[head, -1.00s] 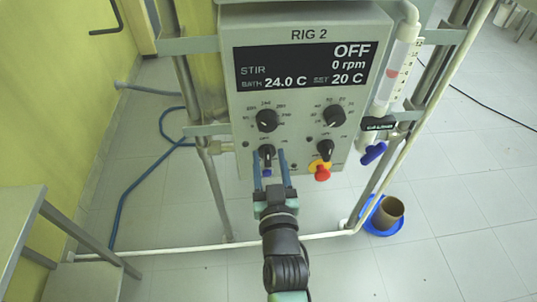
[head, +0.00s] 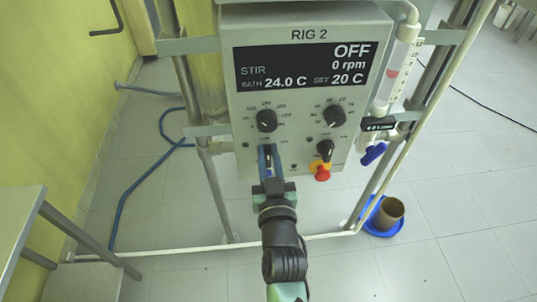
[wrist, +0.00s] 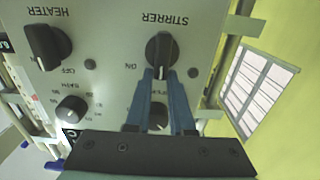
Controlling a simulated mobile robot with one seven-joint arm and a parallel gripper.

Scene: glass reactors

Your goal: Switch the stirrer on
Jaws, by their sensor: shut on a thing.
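The RIG 2 control box (head: 240,110) has a display (head: 305,65) that reads STIR, OFF and 0 rpm. The black stirrer knob (wrist: 160,46) is at the lower left of the panel in the head view and appears upside down in the wrist view under the label STIRRER. My gripper (head: 268,152) is shut on the stirrer knob, with one blue finger on each side of it in the wrist view (wrist: 160,74). The fingers largely hide the knob in the head view. A white mark shows between the fingertips. An ON label stands beside the knob.
The heater knob (head: 325,149) is to the right, with a red emergency button (head: 322,173) below it. Two dials, one at left (head: 266,120) and one at right (head: 334,117), sit above. A glass tube (head: 398,65) and metal posts flank the box.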

